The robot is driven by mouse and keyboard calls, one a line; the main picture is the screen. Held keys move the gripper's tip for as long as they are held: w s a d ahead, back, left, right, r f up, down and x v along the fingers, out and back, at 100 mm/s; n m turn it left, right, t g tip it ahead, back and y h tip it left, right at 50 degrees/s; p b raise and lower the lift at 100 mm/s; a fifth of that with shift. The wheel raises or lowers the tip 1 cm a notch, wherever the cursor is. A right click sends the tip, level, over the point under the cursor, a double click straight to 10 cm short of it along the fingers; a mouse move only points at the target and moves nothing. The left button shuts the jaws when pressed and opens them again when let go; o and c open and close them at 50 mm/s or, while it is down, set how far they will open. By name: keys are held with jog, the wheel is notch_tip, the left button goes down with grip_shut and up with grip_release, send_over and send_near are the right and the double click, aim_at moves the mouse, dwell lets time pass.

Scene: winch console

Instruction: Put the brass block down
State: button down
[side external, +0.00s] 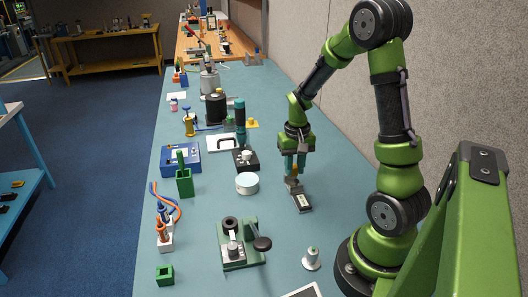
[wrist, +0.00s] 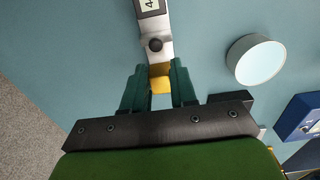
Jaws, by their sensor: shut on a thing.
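The brass block (wrist: 161,80) is a small yellow piece between the green fingers of my gripper (wrist: 160,92) in the wrist view. My gripper is shut on it. In the side external view my gripper (side external: 294,167) points down, low over the blue table (side external: 215,205), and the block (side external: 295,172) shows as a yellow patch between the fingers. A grey metal device (wrist: 154,35) with a black knob and a numbered label lies right by the block; it also shows below my gripper in the side external view (side external: 300,200). I cannot tell whether the block touches it.
A white round tub (side external: 247,184) stands left of my gripper, and a black box (side external: 245,161) behind it. A green winch-like device (side external: 239,250) and a small spool (side external: 311,258) stand nearer. A blue box (side external: 181,160) is farther left.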

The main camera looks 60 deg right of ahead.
notch_tip(320, 180, up, 6)
jog(key=w+a+r+n, duration=0.4)
jog(key=a, duration=0.5)
jog(key=w+a+r+n, duration=0.4)
jog(key=a+n, duration=0.1)
jog(key=a, duration=0.3)
jog(key=s+d+f+m, duration=0.2)
jog(key=s+d+f, duration=0.1)
jog(key=s+f, duration=0.1)
jog(key=s+d+f+m, duration=0.3)
jog(key=s+d+f, duration=0.1)
jog(key=s+d+f+m, duration=0.3)
jog(key=s+f, duration=0.1)
jog(key=shift+s+d+f, duration=0.15)
jog(key=shift+s+f, duration=0.15)
jog(key=shift+f, duration=0.1)
jog(key=shift+w+d+f+m, duration=0.1)
jog(key=shift+w+f+m, duration=0.1)
jog(key=shift+m, duration=0.2)
send_over(265, 176)
jog(key=shift+s+a+f, duration=0.2)
jog(key=shift+f, duration=0.45)
jog(key=shift+w+d+f, duration=0.15)
jog(key=shift+w+f, duration=0.1)
jog(key=shift+f, duration=1.55)
